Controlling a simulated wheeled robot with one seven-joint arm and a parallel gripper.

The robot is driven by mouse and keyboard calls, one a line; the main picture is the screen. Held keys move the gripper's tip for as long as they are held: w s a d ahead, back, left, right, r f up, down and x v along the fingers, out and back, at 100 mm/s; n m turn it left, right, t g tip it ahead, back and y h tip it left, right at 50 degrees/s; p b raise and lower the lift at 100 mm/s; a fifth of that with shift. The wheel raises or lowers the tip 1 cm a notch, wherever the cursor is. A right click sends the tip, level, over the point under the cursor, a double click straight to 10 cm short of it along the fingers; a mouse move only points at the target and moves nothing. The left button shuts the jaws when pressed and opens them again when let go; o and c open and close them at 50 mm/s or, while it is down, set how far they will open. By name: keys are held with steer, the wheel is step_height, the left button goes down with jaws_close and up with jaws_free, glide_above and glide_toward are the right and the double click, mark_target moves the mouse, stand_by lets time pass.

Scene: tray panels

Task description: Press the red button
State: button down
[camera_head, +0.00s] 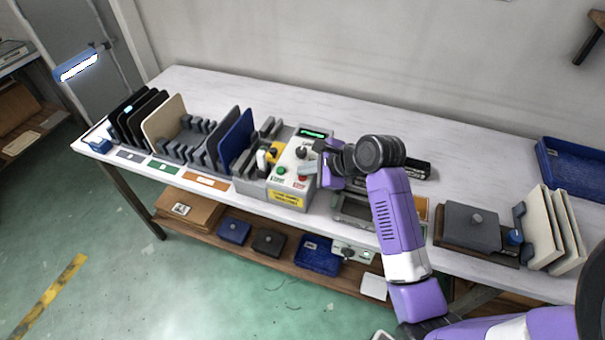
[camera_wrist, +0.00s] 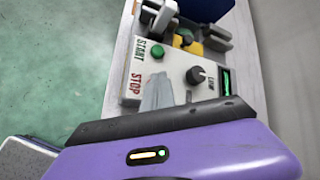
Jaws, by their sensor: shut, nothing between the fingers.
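The red button (camera_head: 302,178) is a small dot on the sloped top of a pale control box (camera_head: 288,185), by the STOP label. My gripper (camera_head: 308,168) is shut and empty, its grey fingertips over the box right beside the red button in the head view. I cannot tell whether they touch it. In the wrist view my gripper (camera_wrist: 157,88) covers the spot beside the STOP label (camera_wrist: 137,84), and the red button is hidden there. A green button (camera_wrist: 157,51) by the START label is uncovered.
A black knob (camera_wrist: 196,75) and a lit green display (camera_head: 312,133) are on the same box. Upright panels in a rack (camera_head: 200,150) stand to the left. A grey plate (camera_head: 470,226) and a blue tray (camera_head: 575,165) lie to the right. The table's back strip is clear.

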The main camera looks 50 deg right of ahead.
mark_target(306, 178)
steer(key=shift+r+p, duration=0.8)
steer(key=shift+p, duration=0.15)
step_height(306, 178, up, 5)
steer(key=p, duration=0.5)
stand_by(0.7)
